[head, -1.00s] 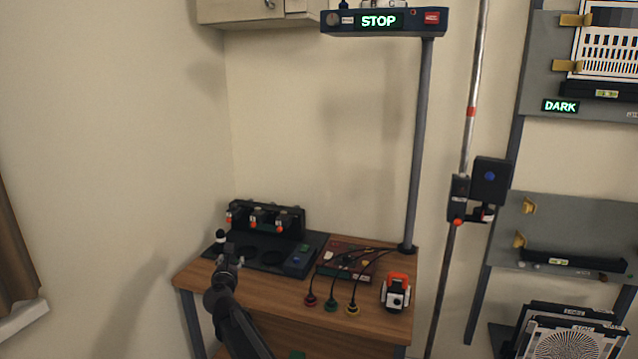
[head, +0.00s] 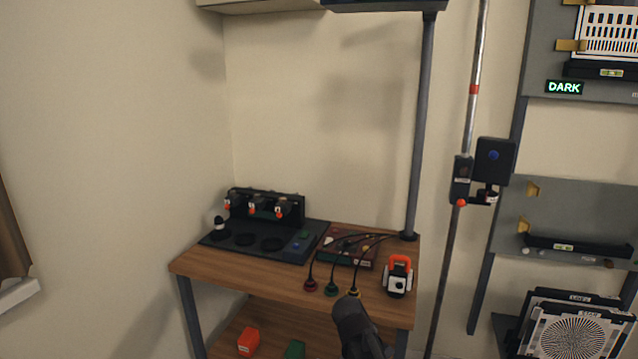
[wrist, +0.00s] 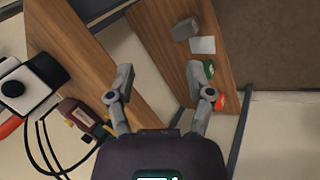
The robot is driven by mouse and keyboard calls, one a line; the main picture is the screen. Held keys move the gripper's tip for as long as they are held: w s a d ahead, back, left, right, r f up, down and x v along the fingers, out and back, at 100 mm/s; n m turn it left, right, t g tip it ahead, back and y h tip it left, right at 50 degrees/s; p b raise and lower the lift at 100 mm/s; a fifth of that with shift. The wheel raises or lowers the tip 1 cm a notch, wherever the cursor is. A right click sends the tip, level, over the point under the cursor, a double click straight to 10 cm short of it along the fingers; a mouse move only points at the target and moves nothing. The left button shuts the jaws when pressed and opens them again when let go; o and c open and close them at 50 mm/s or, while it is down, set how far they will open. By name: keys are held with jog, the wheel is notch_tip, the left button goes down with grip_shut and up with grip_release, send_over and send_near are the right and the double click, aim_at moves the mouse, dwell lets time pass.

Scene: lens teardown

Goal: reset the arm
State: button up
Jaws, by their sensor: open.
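My gripper (wrist: 164,92) is open and empty in the wrist view, its two grey fingers spread wide with nothing between them but the bench edge and the space beyond. In the head view a dark part of my arm (head: 357,328) shows low in front of the wooden bench (head: 215,268); the fingers cannot be made out there.
On the bench stand a black station (head: 270,238), a cable box (head: 345,250) and an orange-and-white device (head: 398,278), also in the wrist view (wrist: 30,82). The lower shelf holds an orange block (head: 249,342) and a green item (head: 295,349). A pole (head: 447,270) stands right.

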jog(key=s+d+f+m+g+y+b, duration=0.1)
jog(key=s+d+f+m+g+y, duration=0.1)
jog(key=s+m, duration=0.35)
jog(key=s+d+f+m+g+y, duration=0.2)
jog(key=s+f+m+g, duration=0.1)
jog(key=s, duration=0.5)
notch_tip(320, 180, up, 20)
jog(key=p, duration=1.8)
jog(key=shift+w+f+p, duration=0.15)
jog(key=shift+w+p, duration=0.05)
jog(key=shift+p, duration=0.2)
